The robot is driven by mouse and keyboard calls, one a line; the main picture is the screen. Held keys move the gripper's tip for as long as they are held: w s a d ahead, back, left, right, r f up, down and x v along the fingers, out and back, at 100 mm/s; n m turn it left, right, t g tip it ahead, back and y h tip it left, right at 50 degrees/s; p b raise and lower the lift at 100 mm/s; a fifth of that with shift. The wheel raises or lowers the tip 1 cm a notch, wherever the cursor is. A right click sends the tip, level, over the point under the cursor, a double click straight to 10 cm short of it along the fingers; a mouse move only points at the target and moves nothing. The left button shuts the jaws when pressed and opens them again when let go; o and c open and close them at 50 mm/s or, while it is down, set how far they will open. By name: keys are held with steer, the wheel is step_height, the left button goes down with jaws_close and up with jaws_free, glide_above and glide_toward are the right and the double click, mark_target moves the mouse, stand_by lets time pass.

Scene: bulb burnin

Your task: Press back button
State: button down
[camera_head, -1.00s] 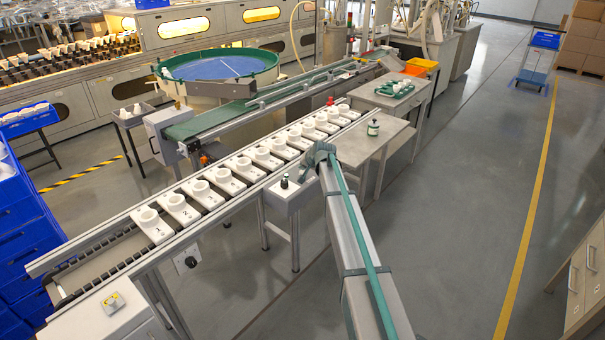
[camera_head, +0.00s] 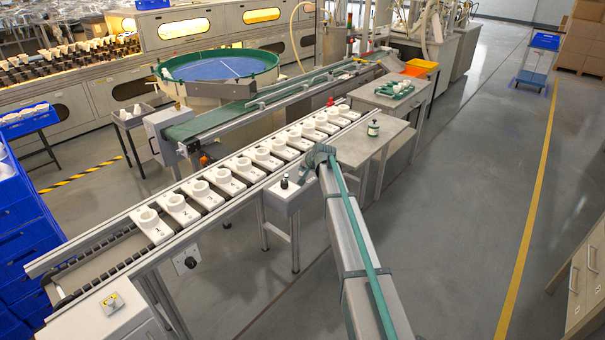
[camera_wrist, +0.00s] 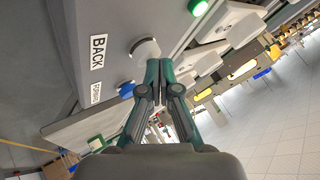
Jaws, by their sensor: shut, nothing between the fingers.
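In the wrist view my gripper (camera_wrist: 158,66) is shut and empty, its two dark green fingers side by side. The label BACK (camera_wrist: 97,51) is on a grey panel. A round whitish button (camera_wrist: 145,48) sits right of that label, just beyond my fingertips. The fingertips overlap its lower edge in the picture; I cannot tell whether they touch it. A blue button (camera_wrist: 126,90) sits lower left, beside a second, hard-to-read label (camera_wrist: 89,95).
A green lit button (camera_wrist: 198,7) is at the top of the wrist view. In the head view a conveyor (camera_head: 107,262) carries a row of numbered white holders (camera_head: 179,209). A small box with a black knob (camera_head: 284,182) stands beside it. Open floor (camera_head: 460,190) lies right.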

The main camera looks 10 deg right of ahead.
mark_target(304, 173)
steer(key=shift+f, duration=0.3)
steer(key=shift+r, duration=0.15)
stand_by(0.4)
steer(key=shift+r, duration=0.8)
steer(key=shift+r+p, duration=1.15)
steer(key=shift+r, duration=1.35)
